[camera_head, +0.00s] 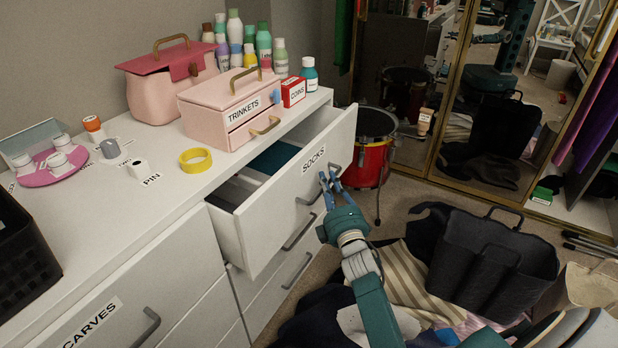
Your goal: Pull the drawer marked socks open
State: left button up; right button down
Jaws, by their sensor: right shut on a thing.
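The white drawer marked SOCKS (268,212) is the top right drawer of the white dresser (165,222). It stands out from the dresser, with its inside partly visible and a dark teal thing (273,157) in it. My right gripper (329,181) is at the front of this drawer, shut on its grey handle (307,199). The fingers cover part of the handle. My left gripper is not in view.
A pink TRINKETS box (218,102), a pink bag (165,88) and several bottles stand on the dresser. A drawer marked SCARVES (90,325) is at lower left. A red drum (371,150) stands behind the open drawer. Bags and clothes (490,260) clutter the floor at right.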

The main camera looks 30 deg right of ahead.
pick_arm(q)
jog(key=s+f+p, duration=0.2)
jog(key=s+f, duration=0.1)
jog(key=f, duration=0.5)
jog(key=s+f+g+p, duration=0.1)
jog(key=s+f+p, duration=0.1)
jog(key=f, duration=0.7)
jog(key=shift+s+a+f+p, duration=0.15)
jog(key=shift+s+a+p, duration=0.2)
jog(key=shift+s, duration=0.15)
pick_arm(e)
jog(key=s+d, duration=0.7)
jog(key=s, duration=0.4)
jog(key=s+d, duration=0.7)
jog(key=s, duration=0.5)
jog(key=shift+s, duration=0.15)
jog(key=shift+r, duration=0.1)
jog(key=c, duration=1.9)
grip_release()
jog(key=shift+c, duration=0.2)
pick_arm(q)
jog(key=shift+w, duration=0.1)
pick_arm(e)
jog(key=v, duration=1.2)
